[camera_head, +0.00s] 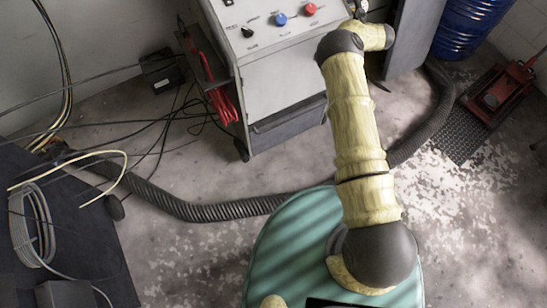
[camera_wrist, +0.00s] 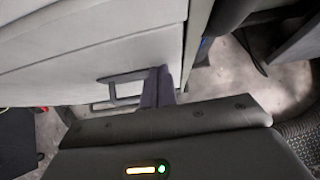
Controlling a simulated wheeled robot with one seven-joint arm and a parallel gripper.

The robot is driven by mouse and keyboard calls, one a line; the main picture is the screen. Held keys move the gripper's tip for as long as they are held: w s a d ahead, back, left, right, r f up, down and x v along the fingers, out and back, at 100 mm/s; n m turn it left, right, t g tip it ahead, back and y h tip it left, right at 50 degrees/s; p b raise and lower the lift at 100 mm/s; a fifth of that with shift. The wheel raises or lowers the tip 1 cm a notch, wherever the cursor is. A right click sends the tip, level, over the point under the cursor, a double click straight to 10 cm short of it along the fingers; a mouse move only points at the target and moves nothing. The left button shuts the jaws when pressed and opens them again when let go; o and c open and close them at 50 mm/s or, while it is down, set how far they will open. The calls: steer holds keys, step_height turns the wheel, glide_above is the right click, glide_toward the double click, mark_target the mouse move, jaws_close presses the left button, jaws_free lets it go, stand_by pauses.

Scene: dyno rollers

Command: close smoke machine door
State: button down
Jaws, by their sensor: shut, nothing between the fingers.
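The smoke machine (camera_head: 285,85) is a light grey cabinet with a control panel on top, at the upper middle of the head view. A darker grey upright panel (camera_head: 416,38), which looks like its door standing open, is at the cabinet's right. My arm reaches across between them, and the gripper end is mostly out of the top of that view. In the wrist view my gripper (camera_wrist: 158,76) is shut and empty, beside a large pale grey surface (camera_wrist: 90,45) with a dark rectangular bracket (camera_wrist: 125,84). I cannot tell whether the fingers touch it.
A thick corrugated hose (camera_head: 215,209) runs over the floor around the machine. Red cable (camera_head: 222,103) hangs at its left side. A blue barrel (camera_head: 465,25) and a red jack (camera_head: 497,92) stand at right. A dark table (camera_head: 75,235) is at lower left.

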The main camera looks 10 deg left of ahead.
steer(key=shift+w+a+r, duration=0.35)
steer(key=shift+a+r, duration=0.1)
steer(key=shift+a, duration=0.05)
steer(key=shift+r, duration=0.1)
steer(key=s+d+r+p, duration=0.1)
steer(key=s+d+r, duration=0.5)
steer(key=s+d, duration=0.2)
steer(key=shift+s, duration=0.65)
